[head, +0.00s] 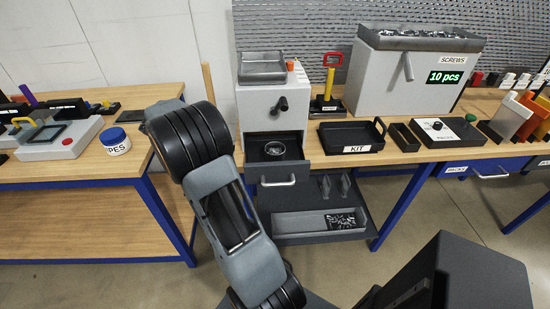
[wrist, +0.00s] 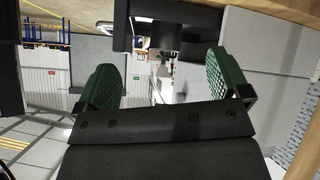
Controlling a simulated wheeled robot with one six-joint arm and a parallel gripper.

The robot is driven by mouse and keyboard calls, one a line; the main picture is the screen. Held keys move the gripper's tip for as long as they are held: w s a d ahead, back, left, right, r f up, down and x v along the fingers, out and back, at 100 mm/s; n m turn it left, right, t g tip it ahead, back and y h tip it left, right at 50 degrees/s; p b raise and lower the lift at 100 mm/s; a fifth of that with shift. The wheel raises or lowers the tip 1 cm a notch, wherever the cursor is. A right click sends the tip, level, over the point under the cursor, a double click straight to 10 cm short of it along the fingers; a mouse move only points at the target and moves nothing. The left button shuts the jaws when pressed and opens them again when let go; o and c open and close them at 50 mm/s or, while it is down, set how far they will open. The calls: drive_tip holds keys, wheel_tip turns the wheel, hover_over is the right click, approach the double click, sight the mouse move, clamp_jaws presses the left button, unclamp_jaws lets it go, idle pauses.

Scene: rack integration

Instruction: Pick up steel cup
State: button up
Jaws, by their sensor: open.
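A round metallic rim, which looks like the steel cup (head: 275,148), shows inside the open upper drawer (head: 268,172) of a grey cabinet in the head view. Only its top shows; the drawer front hides the lower part. My gripper (wrist: 160,72) shows in the wrist view with its two green-padded fingers wide apart and nothing between them. The wrist view looks out into the room, and the cup is not in it. In the head view my arm stands left of the cabinet, and the gripper itself cannot be made out.
A black KIT tray (head: 350,148) and a grey SCREWS bin (head: 412,90) stand right of the cabinet. Floor shows between the tables.

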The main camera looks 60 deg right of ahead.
drive_tip(key=d+f+m+g, duration=0.1)
drive_tip(key=d+m+g, duration=0.1)
drive_tip(key=d+m, duration=0.25)
drive_tip(key=p, duration=0.3)
approach(275, 149)
drive_tip(key=s, duration=0.4)
drive_tip(key=shift+s+a+f, duration=0.1)
drive_tip(key=shift+s+f, duration=0.05)
drive_tip(key=shift+s, duration=0.25)
drive_tip(key=shift+h, duration=0.3)
drive_tip(key=shift+p+x, duration=0.5)
drive_tip(key=shift+x, duration=2.15)
drive_tip(key=c, duration=1)
